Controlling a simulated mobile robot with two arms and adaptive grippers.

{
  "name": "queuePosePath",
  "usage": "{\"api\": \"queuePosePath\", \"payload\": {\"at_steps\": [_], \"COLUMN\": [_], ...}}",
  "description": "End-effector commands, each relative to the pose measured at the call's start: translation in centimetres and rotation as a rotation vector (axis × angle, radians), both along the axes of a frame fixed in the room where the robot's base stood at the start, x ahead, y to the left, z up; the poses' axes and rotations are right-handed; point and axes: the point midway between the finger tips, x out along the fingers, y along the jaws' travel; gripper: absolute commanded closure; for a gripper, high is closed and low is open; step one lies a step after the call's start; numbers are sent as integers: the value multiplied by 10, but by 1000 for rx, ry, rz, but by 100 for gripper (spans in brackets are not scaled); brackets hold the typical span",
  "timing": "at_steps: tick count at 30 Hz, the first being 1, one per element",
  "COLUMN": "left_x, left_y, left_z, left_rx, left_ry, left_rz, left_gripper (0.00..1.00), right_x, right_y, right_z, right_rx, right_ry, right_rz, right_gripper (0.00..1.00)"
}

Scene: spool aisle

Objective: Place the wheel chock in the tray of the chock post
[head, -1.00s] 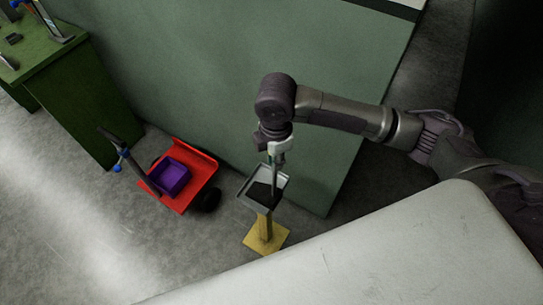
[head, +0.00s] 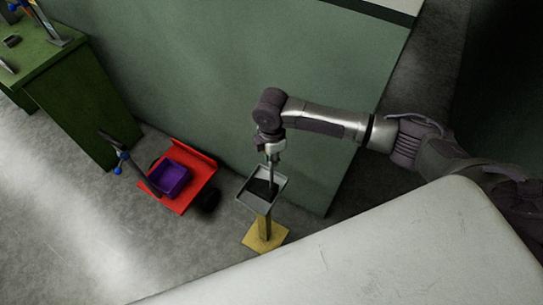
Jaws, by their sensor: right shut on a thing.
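A dark wheel chock (head: 259,187) shows within the outline of the tray, at my right gripper's fingertips. My right gripper (head: 271,184) points down over the tray and is shut on the chock. The fingers hide part of the chock. I cannot tell whether the chock touches the tray floor. My left gripper is not in view.
A red cart (head: 207,171) with a purple bin (head: 170,180) stands left of the post. A green bench (head: 85,95) is at the far left. A large green wall-like block (head: 215,75) is close behind the post. Grey floor is open at lower left.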

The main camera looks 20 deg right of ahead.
Motion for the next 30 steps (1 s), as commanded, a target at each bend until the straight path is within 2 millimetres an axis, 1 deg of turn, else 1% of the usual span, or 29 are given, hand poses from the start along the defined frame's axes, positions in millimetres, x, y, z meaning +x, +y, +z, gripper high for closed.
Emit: {"api": "queuePosePath", "payload": {"at_steps": [3,4,6,8,9,17,20,23,26,30], "left_x": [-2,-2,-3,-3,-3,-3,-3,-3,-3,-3], "left_y": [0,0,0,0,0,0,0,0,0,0], "left_z": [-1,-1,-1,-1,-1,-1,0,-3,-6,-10], "left_rx": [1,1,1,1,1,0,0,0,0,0], "left_ry": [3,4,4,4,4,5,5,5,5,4], "left_rz": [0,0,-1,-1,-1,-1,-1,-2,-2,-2], "left_gripper": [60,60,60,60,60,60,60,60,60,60], "right_x": [0,0,0,0,0,0,1,2,1,1], "right_y": [0,0,0,0,0,0,0,0,0,0], "right_z": [-2,-3,-2,-2,-2,-2,3,16,35,66], "right_rx": [1,0,0,0,0,0,1,2,1,1], "right_ry": [-1,0,0,0,0,0,-2,-4,-6,-6], "right_rz": [-1,-1,0,0,0,-1,0,0,1,2], "right_gripper": [100,80,68,58,54,54,54,54,54,54]}}
